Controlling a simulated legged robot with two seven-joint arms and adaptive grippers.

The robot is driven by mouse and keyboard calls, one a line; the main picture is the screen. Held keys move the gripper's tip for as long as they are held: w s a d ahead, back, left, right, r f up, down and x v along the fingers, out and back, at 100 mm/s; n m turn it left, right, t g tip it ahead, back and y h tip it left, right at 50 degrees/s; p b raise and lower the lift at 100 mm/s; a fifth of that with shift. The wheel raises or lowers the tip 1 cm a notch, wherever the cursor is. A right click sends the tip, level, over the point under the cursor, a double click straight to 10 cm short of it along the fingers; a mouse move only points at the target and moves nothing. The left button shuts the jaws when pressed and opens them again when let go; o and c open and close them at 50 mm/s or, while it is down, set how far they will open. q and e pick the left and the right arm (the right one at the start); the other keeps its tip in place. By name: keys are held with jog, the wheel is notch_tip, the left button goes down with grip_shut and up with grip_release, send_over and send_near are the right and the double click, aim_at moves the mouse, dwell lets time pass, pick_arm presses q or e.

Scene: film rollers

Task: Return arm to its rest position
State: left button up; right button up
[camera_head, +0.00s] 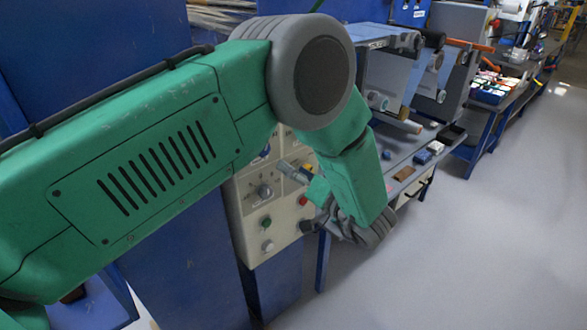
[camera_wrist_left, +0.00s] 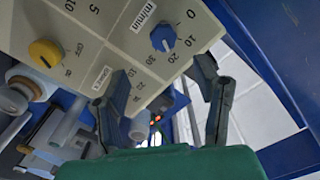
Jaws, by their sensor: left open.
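My green left arm (camera_head: 150,150) comes in from the left and bends down at a grey joint in the head view. Its gripper (camera_head: 300,198) is beside the beige control panel (camera_head: 257,250), partly hidden by the wrist. In the left wrist view the two dark fingers of the left gripper (camera_wrist_left: 160,75) stand wide apart, with nothing between them. The panel behind them has a blue knob (camera_wrist_left: 163,38) and a yellow knob (camera_wrist_left: 45,53) on printed dials. Whether a finger touches the panel cannot be told. My right gripper is not in view.
A machine with rollers (camera_head: 390,75) stands behind the arm. Its grey tabletop (camera_head: 415,150) holds a brown block (camera_head: 404,173) and small blue boxes. A farther blue bench (camera_head: 490,125) carries colourful items. The pale floor (camera_head: 490,240) at the right is clear.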

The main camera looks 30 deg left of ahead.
pick_arm(q)
jog(key=s+a+f+m+t+h+b, duration=0.1)
jog(key=s+f+m+h+b, duration=0.2)
jog(key=f, duration=0.5)
jog(key=s+a+f+m+t+h+b, duration=0.15)
jog(key=f+h, duration=0.25)
jog(key=f, duration=0.4)
jog(key=s+a+f+m+h+b, duration=0.1)
jog(key=s+f+m+h+b, duration=0.2)
jog(key=f, duration=0.5)
jog(key=s+d+f+g+h+b, duration=0.1)
jog(key=s+f+g+h, duration=0.2)
jog(key=s, duration=1.1)
jog(key=s+d+f+g+h+b, duration=0.1)
jog(key=s+f+g+h, duration=0.2)
jog(key=s, duration=1.1)
notch_tip(320, 180, down, 3)
jog(key=n+g, duration=0.1)
jog(key=g, duration=0.1)
jog(key=shift+g+h, duration=0.3)
jog(key=shift+g, duration=0.05)
jog(key=shift+a+f, duration=0.1)
jog(key=shift+a, duration=0.05)
jog(key=shift+w, duration=0.15)
